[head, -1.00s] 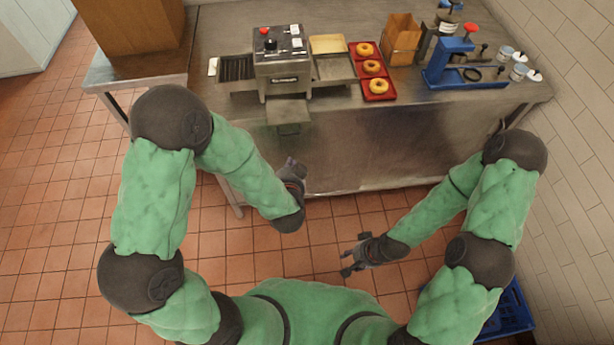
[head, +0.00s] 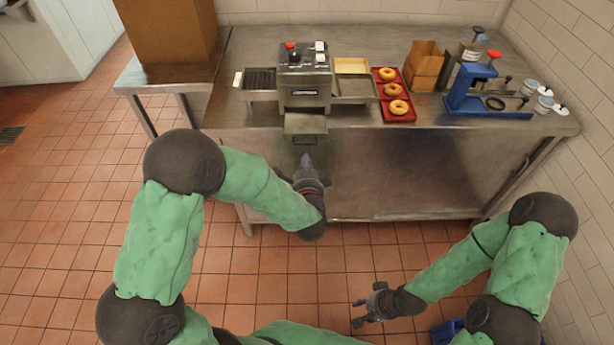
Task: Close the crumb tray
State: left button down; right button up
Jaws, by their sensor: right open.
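The crumb tray (head: 305,124) sticks out toward me from the base of the grey bagel machine (head: 305,90), past the table's front edge. It is pulled out, with a small handle (head: 304,140) hanging at its front. My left gripper (head: 307,162) points up at the tray front, just below the handle. I see a small gap or near contact, and cannot tell which. Its fingers are too small to show whether they are open or shut. My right gripper (head: 357,313) is open and empty, low over the floor, away from the table.
The machine stands on a steel table (head: 430,140). A red tray (head: 397,116) with bagels, a paper bag (head: 425,66) and a blue press (head: 480,95) are to its right. A cardboard box (head: 168,35) is at left. The space before the table is open floor.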

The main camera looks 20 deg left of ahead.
pick_arm(q)
jog(key=b+x, duration=0.1)
jog(key=x, duration=0.3)
jog(key=shift+w+a+f, duration=0.1)
jog(key=shift+w+a, duration=0.05)
jog(key=shift+w, duration=0.25)
pick_arm(e)
jog(key=shift+f, duration=0.95)
pick_arm(q)
jog(key=shift+w, duration=0.1)
jog(key=p, duration=0.2)
send_near(304, 116)
jog(key=x, duration=0.5)
jog(key=shift+w, duration=0.4)
pick_arm(e)
jog(key=r, duration=0.2)
jog(key=s+a+r, duration=0.1)
jog(key=shift+a, duration=0.1)
pick_arm(q)
jog(key=shift+a+p, duration=0.1)
jog(key=shift+p, duration=0.2)
